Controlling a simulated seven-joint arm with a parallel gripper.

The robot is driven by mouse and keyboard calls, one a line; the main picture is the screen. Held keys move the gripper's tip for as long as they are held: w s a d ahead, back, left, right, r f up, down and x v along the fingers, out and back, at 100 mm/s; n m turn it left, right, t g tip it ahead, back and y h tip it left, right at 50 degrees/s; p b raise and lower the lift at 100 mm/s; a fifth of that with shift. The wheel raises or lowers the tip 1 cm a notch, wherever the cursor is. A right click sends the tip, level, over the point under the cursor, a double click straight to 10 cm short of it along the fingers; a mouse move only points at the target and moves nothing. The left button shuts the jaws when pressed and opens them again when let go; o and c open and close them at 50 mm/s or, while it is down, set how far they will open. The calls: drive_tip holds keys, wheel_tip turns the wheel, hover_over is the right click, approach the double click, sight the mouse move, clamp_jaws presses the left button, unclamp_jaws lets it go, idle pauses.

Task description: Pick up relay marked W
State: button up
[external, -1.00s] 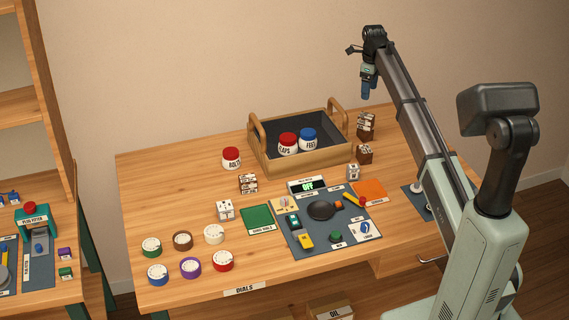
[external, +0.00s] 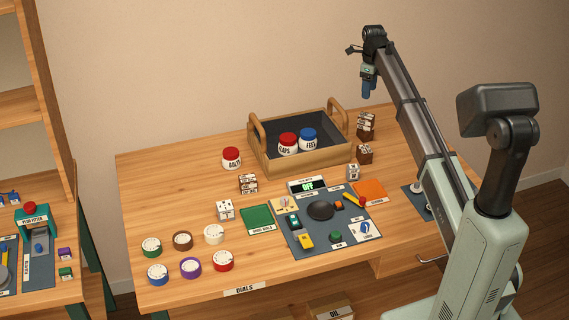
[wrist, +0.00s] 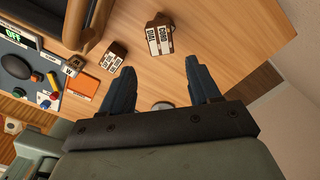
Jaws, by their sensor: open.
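A small grey-white block (external: 353,172) stands near the tray's right front corner, behind the orange pad. It also shows in the wrist view (wrist: 73,65), where its mark looks like a W but is small. My gripper (external: 367,90) is high above the back right of the table, fingers pointing down. In the wrist view my gripper (wrist: 160,68) is open, with nothing between its fingers. The block lies well to the left of the fingers there, apart from them.
Brown labelled blocks (external: 366,127) stand right of the wooden tray (external: 310,162), which holds two jars. A control panel (external: 285,236) with knobs and an OFF display lies in front. Coloured dials (external: 190,267) are at the front left. The table's right edge is near.

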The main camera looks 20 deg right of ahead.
drive_tip(key=shift+n, duration=0.8)
drive_tip(key=s+a, duration=0.2)
drive_tip(key=a, duration=0.1)
drive_tip(key=s+a, duration=0.1)
drive_tip(key=a, duration=0.3)
drive_tip(key=s+a, duration=0.2)
drive_tip(key=a, duration=0.2)
drive_tip(key=shift+s+a+f, duration=0.15)
drive_tip(key=shift+s+f, duration=0.1)
drive_tip(key=shift+s, duration=0.05)
drive_tip(key=s+a+f+n, duration=0.1)
drive_tip(key=s+a+f, duration=0.15)
drive_tip(key=s, duration=0.55)
drive_tip(key=n, duration=0.4)
hover_over(353, 166)
drive_tip(key=f, duration=0.9)
drive_tip(key=shift+w, duration=0.25)
drive_tip(key=shift+s+f, duration=0.2)
drive_tip(key=shift+f, duration=0.45)
drive_tip(key=shift+s+f, duration=0.15)
drive_tip(key=shift+f, duration=1.8)
